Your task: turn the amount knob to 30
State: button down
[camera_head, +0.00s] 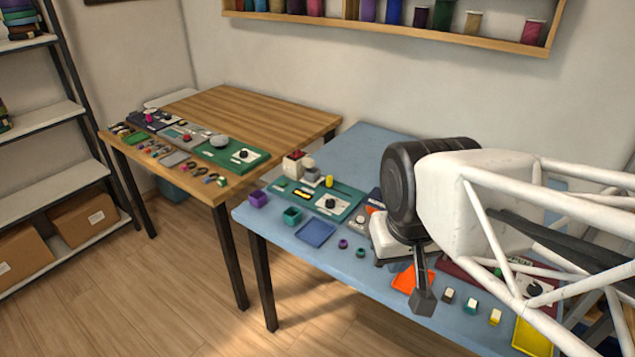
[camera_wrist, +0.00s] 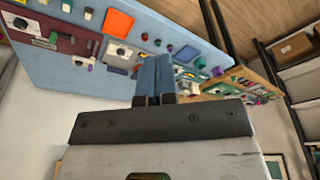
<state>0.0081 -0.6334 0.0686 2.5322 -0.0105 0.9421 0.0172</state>
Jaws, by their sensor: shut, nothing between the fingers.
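My gripper (camera_head: 423,302) points down, shut and empty, in front of the orange tray in the head view. In the wrist view its fingers (camera_wrist: 153,78) are together with nothing between them. Several panels carry round dials with dark knobs. One knob (camera_head: 331,203) is on the teal panel (camera_head: 300,193) on the blue table. Another knob (camera_head: 535,289) is on the maroon panel (camera_head: 462,265), partly behind my arm. A third knob (camera_head: 243,155) is on the green panel on the wooden table. Labels and numbers are too small to read, so I cannot tell which is the amount knob. My gripper touches none of them.
The blue table (camera_head: 350,150) holds an orange tray (camera_head: 404,279), a blue tray (camera_head: 315,232), a yellow tray (camera_head: 533,337), small cups and several spools. The wooden table (camera_head: 260,107) stands to the left. A spool rack (camera_head: 400,27) hangs behind. The blue table's back left is clear.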

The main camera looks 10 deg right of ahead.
jog(key=c, duration=1.8)
grip_release()
jog(key=shift+c, duration=0.2)
jog(key=o, duration=0.4)
jog(key=shift+w, duration=0.1)
jog(key=o, duration=0.5)
jog(key=shift+w+r, duration=0.15)
jog(key=shift+w, duration=0.4)
jog(key=shift+o, duration=1.2)
jog(key=w+n, duration=0.1)
jog(key=w, duration=1.1)
jog(key=shift+w+r+g, duration=0.15)
jog(key=shift+r+g, duration=0.05)
jog(key=shift+g, duration=0.1)
jog(key=w+f+n, duration=0.1)
jog(key=w+f, duration=0.6)
jog(key=w, duration=0.5)
jog(key=w+f+n+g, duration=0.1)
jog(key=w+f+n, duration=0.1)
jog(key=w+f, duration=0.5)
jog(key=w+d+f+n+g, duration=0.1)
jog(key=w+f, duration=0.6)
jog(key=w, duration=1.1)
jog(key=shift+f, duration=0.3)
jog(key=shift+w+f, duration=0.25)
jog(key=shift+f, duration=0.1)
